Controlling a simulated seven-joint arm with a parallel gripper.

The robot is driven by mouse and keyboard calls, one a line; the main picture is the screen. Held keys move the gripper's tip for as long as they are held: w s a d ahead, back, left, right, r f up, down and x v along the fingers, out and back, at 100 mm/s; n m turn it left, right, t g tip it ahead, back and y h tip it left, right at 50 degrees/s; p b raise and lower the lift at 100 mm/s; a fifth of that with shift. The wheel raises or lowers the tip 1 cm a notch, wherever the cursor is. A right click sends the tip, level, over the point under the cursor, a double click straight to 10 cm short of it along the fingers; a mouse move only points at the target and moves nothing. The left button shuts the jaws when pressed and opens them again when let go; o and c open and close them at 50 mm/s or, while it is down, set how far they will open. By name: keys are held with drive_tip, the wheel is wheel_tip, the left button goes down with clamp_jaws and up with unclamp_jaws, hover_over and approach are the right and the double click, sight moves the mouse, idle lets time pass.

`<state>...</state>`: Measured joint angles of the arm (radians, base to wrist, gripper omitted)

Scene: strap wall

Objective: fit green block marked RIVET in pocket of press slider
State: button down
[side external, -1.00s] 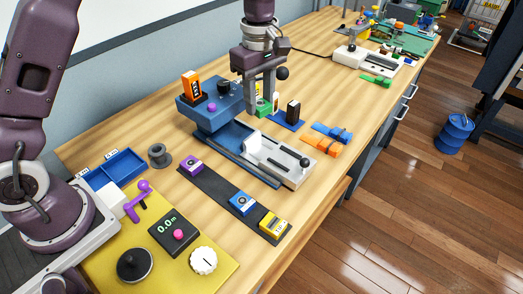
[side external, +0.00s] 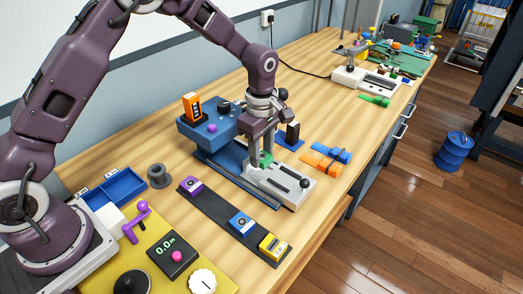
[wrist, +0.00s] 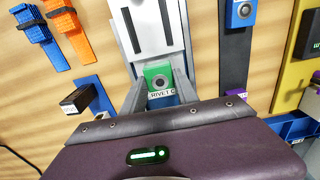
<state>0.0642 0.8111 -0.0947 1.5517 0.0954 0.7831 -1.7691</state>
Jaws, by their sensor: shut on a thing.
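The green block marked RIVET (side external: 267,158) is between the fingers of my gripper (side external: 265,163), which is shut on it. In the wrist view the block (wrist: 158,76) shows its round dark mark and white label between both fingers. The light grey press slider (side external: 283,183), with two dark slots, lies on the blue base right below and beside the block. In the wrist view the slider (wrist: 151,35) is directly above the block in the picture. My fingers hide the pocket, so I cannot tell how deep the block sits.
The blue press body (side external: 208,128) with an orange block (side external: 192,106) stands behind. A dark block (side external: 292,132) stands on a blue plate to the right. Orange and blue straps (side external: 322,164) lie further right. A dark strip (side external: 215,207) with several coloured blocks lies in front.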

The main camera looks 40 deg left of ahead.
sight(262, 156)
drive_tip(key=shift+f, duration=0.45)
drive_tip(key=c, duration=0.9)
unclamp_jaws()
drive_tip(key=s+a+r+m+t, duration=0.1)
drive_tip(key=s+r+m, duration=0.1)
drive_tip(key=r, duration=0.8)
drive_tip(key=s+a+r+m, duration=0.1)
drive_tip(key=s+r, duration=0.2)
drive_tip(key=r, duration=0.7)
drive_tip(key=s+a+r+m+t, duration=0.2)
drive_tip(key=s+r+m, duration=0.35)
drive_tip(key=s, duration=0.45)
drive_tip(key=s+f+m+t, duration=0.1)
drive_tip(key=s+m, duration=0.2)
drive_tip(key=s, duration=0.1)
drive_tip(key=s+a+f+m, duration=0.1)
drive_tip(key=s+m, duration=0.2)
drive_tip(key=s, duration=0.2)
drive_tip(key=s+f+m+t, duration=0.1)
drive_tip(key=s+m, duration=0.2)
drive_tip(key=s, duration=0.2)
drive_tip(key=shift+s+a+m+t, duration=0.2)
drive_tip(key=shift+m+t, duration=0.05)
drive_tip(key=shift+t, duration=0.05)
